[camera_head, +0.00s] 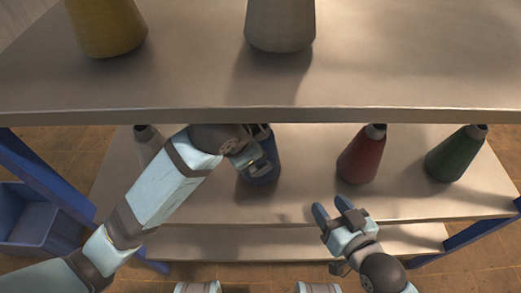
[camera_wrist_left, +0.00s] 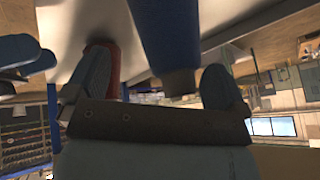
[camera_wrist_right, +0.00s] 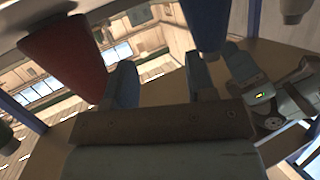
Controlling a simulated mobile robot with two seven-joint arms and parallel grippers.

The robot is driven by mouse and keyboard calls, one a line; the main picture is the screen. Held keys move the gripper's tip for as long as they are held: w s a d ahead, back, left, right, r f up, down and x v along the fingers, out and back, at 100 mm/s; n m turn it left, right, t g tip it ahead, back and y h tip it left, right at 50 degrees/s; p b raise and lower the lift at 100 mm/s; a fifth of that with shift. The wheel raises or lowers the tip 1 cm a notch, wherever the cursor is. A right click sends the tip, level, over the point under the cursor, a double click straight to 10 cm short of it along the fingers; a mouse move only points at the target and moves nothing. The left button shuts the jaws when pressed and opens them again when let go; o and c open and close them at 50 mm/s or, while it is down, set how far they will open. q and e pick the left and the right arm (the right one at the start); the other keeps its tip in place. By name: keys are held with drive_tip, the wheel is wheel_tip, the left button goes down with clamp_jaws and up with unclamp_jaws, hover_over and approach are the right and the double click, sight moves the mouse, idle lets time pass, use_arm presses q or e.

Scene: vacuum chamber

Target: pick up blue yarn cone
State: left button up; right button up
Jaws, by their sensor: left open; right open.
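The blue yarn cone (camera_head: 264,168) stands on the middle shelf, partly covered by my left gripper (camera_head: 251,152). In the left wrist view the blue cone (camera_wrist_left: 165,40) shows large between the open fingers of my left gripper (camera_wrist_left: 157,85), closer to the right finger. I cannot tell whether they touch. My right gripper (camera_head: 332,208) is open and empty near the shelf's front edge, to the right of the blue cone. In the right wrist view the blue cone (camera_wrist_right: 206,22) shows beyond the fingers of my right gripper (camera_wrist_right: 163,82).
A red cone (camera_head: 362,156) and a green cone (camera_head: 456,155) stand to the right on the middle shelf (camera_head: 310,190). A grey cone (camera_head: 148,143) stands left, behind my left arm. The upper shelf (camera_head: 190,85) holds a yellow cone (camera_head: 105,25) and a beige cone (camera_head: 280,22). A blue crate (camera_head: 38,222) is left.

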sight(268, 143)
use_arm(q)
drive_tip(key=shift+w+d+r+p, duration=0.15)
drive_tip(key=shift+w+d+p, duration=0.15)
drive_tip(key=shift+w+p, duration=0.15)
drive_tip(key=w+d, duration=0.1)
drive_tip(key=w+f+p, duration=0.1)
drive_tip(key=w+d+p, duration=0.1)
drive_tip(key=w, duration=0.1)
drive_tip(key=shift+d+f, duration=0.2)
drive_tip(key=shift+d, duration=0.1)
use_arm(e)
drive_tip(key=f, duration=0.1)
drive_tip(key=s+d+f+g, duration=0.1)
drive_tip(key=d+f+g+h, duration=0.1)
drive_tip(key=shift+s+f, duration=0.3)
drive_tip(key=shift+s, duration=0.05)
use_arm(q)
drive_tip(key=shift+s, duration=0.1)
drive_tip(key=c, duration=1.5)
drive_tip(key=shift+o, duration=0.2)
use_arm(e)
drive_tip(key=shift+d, duration=0.1)
